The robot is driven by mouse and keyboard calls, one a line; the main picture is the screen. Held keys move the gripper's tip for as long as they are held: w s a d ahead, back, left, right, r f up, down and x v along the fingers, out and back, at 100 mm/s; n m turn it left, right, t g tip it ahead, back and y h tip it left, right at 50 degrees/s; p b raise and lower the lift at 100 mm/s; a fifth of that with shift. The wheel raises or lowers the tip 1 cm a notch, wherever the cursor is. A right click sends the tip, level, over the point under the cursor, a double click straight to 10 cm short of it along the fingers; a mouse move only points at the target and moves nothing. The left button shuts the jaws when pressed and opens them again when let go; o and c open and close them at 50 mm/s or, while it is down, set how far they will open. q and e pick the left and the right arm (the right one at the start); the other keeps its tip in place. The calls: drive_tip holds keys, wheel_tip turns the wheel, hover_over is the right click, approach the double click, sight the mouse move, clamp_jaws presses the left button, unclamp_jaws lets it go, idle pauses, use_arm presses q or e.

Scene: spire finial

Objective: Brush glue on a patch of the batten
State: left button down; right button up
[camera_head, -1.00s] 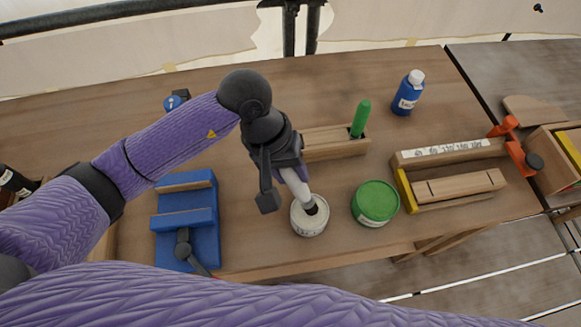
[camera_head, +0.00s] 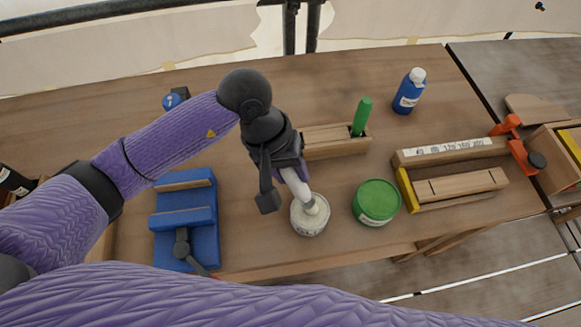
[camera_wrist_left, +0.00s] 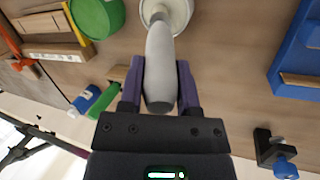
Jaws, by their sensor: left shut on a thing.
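My left gripper (camera_head: 279,172) is shut on the pale grey handle of a brush (camera_head: 297,184). The brush leans down into a small white pot (camera_head: 308,226), with its lower end at the pot's mouth. The wrist view also shows the gripper (camera_wrist_left: 159,88) around the handle (camera_wrist_left: 159,70), and the pot (camera_wrist_left: 181,12) beyond. Its bristles cannot be made out. A light wooden batten with dark marked lines (camera_head: 460,186) lies at the right, beside a yellow-ended piece (camera_head: 406,191). My right gripper is out of view; my right arm crosses the bottom of the head view.
A green tin (camera_head: 376,202) stands just right of the pot. A wooden block (camera_head: 331,146) holds a green-handled tool (camera_head: 362,115). A blue bottle (camera_head: 409,92) stands behind. A blue vise-like fixture (camera_head: 185,220) is at the left, an orange clamp (camera_head: 520,155) at the right.

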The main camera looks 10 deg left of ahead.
use_arm(q)
drive_tip(key=shift+f+b, duration=0.15)
drive_tip(key=shift+b, duration=0.15)
idle(0.9)
drive_tip(key=shift+r+p, duration=1.8)
drive_tip(key=shift+r, duration=1.8)
